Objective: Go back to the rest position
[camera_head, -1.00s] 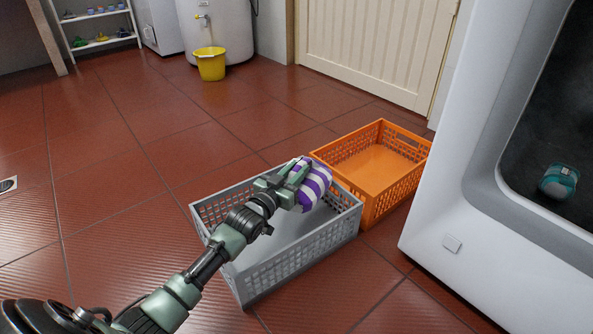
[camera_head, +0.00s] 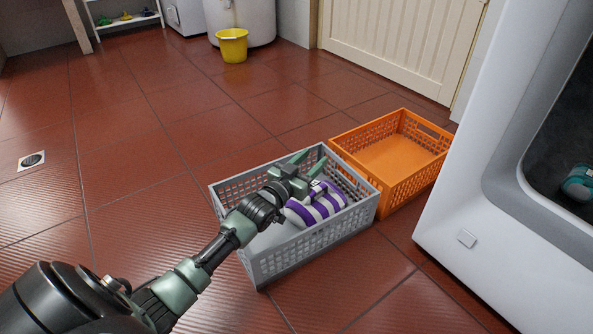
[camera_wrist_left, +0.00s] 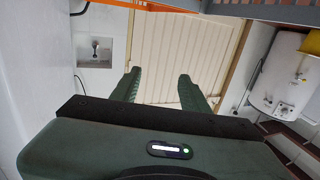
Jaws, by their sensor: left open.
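My left gripper (camera_head: 307,171) is open and empty, above the grey crate. Its two fingers also show spread apart in the left wrist view (camera_wrist_left: 156,88), with nothing between them. A purple-and-white striped cloth item (camera_head: 317,204) lies in the grey crate (camera_head: 318,240), below and beside the gripper, apart from the fingertips as far as I can see. My arm hides part of the crate's left side. My right gripper is not in view.
An empty orange crate (camera_head: 412,182) stands beside the grey one. A white machine (camera_head: 470,190) with a teal item (camera_head: 578,183) behind its round opening is at the right. A yellow bucket (camera_head: 232,46) stands at the back. The tiled floor at left is clear.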

